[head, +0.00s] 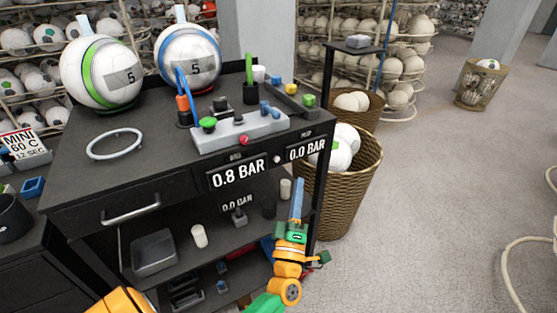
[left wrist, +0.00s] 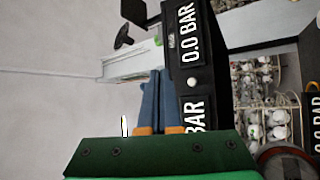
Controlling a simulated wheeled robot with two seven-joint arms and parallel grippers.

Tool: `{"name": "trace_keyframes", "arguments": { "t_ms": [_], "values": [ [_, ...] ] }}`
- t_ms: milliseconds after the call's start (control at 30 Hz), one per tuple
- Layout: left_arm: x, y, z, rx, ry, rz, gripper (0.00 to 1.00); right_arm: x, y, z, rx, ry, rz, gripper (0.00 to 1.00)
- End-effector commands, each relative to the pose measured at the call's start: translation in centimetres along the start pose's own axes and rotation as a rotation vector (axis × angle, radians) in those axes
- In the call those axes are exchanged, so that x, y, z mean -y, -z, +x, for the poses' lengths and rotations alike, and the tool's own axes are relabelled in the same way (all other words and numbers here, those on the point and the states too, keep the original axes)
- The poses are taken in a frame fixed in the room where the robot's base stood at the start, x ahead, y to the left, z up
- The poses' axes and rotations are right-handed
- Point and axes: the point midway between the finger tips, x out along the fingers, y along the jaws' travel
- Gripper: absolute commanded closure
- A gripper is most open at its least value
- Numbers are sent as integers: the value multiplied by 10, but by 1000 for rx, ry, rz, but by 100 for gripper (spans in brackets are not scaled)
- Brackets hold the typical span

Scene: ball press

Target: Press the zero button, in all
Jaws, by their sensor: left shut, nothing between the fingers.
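A small round white button (head: 277,159) sits on the front of the black bench between the 0.8 BAR display (head: 238,174) and the 0.0 BAR display (head: 306,149). No zero label can be read on it. In the left wrist view the white button (left wrist: 193,82) is just right of my fingertips. My left gripper (head: 297,184) has its blue fingers shut and empty, pointing up, below the 0.0 BAR display in the head view. I see no contact between fingers and button. My right gripper is not in view.
On the bench stand two balls (head: 102,72) (head: 189,56), a white ring (head: 115,144) and a grey control block (head: 239,129) with green and red knobs. A wicker basket of balls (head: 348,189) stands right of the bench. The floor farther right is mostly clear.

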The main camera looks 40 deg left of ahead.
Motion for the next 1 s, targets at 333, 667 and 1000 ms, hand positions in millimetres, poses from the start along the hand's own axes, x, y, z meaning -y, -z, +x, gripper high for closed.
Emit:
{"name": "trace_keyframes", "arguments": {
  "t_ms": [333, 667, 1000],
  "values": [
    [27, 25, 35, 0, -3, 1, 100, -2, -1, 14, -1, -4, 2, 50],
    [38, 38, 52, -1, -1, 0, 100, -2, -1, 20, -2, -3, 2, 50],
    [38, 38, 52, 0, 0, 0, 100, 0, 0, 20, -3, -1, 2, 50]
  ]
}}
